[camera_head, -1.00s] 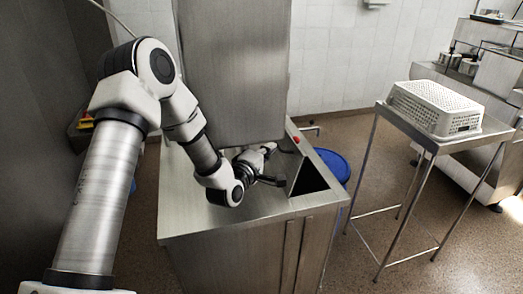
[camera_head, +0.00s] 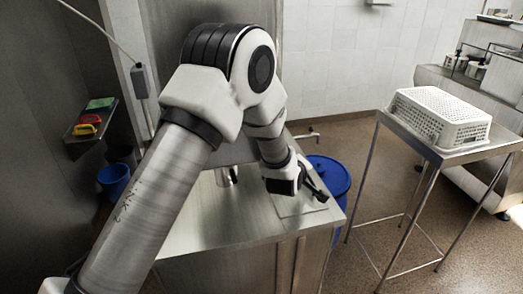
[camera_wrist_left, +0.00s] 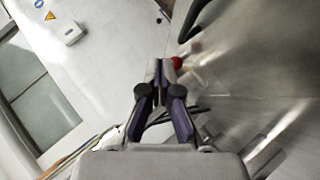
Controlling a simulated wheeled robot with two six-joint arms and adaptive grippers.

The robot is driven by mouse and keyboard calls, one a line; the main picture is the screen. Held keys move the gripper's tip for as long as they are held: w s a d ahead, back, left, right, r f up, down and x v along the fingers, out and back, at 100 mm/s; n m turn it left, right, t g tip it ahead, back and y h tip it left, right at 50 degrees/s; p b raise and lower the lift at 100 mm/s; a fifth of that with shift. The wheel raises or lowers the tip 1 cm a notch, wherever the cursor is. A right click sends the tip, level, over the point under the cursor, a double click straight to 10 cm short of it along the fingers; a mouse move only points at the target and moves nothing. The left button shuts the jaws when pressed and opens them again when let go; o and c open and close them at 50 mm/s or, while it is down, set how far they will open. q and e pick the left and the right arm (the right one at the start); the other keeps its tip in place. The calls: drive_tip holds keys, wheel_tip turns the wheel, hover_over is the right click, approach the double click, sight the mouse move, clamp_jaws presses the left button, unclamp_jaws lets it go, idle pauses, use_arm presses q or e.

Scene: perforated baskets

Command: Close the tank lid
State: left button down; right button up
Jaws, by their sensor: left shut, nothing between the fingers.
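The steel tank (camera_head: 215,222) stands in front of me with a flat top. A pale square plate, which looks like the lid (camera_head: 290,211), lies about level with the top at its right end. No dark opening shows there, though my arm hides part of it. My left gripper (camera_head: 319,194) is shut and empty, over or against the lid; I cannot tell if it touches. In the left wrist view, the closed fingers (camera_wrist_left: 160,70) are beside a red knob (camera_wrist_left: 177,62). My right gripper is not in view.
A tall steel panel (camera_head: 160,45) rises behind the tank, partly hidden by my arm. A blue barrel (camera_head: 334,176) stands close behind its right end. A white perforated basket (camera_head: 440,115) sits on a steel stand at right. Floor between tank and stand is clear.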

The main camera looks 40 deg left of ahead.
sight(312, 183)
use_arm(q)
drive_tip(key=shift+w+d+m+g, duration=0.3)
drive_tip(key=shift+w+d+g, duration=0.1)
drive_tip(key=shift+d+g, duration=0.1)
drive_tip(key=shift+s+d+f+y+b, duration=0.15)
drive_tip(key=shift+s+d+f+b, duration=0.1)
drive_tip(key=shift+s, duration=0.2)
drive_tip(key=shift+s+d+f+y+b, duration=0.1)
drive_tip(key=shift+s+d+y+b, duration=0.1)
drive_tip(key=shift+s, duration=0.25)
drive_tip(key=shift+d+f+b, duration=0.1)
drive_tip(key=shift+f+b, duration=0.1)
drive_tip(key=shift+b, duration=0.15)
drive_tip(key=shift+w+d+f+b, duration=0.2)
drive_tip(key=shift+w+f+b, duration=0.3)
drive_tip(key=shift+w+f, duration=0.75)
drive_tip(key=shift+d, duration=0.1)
drive_tip(key=shift+s+r, duration=0.3)
drive_tip(key=shift+s, duration=0.1)
drive_tip(key=shift+w+f, duration=0.1)
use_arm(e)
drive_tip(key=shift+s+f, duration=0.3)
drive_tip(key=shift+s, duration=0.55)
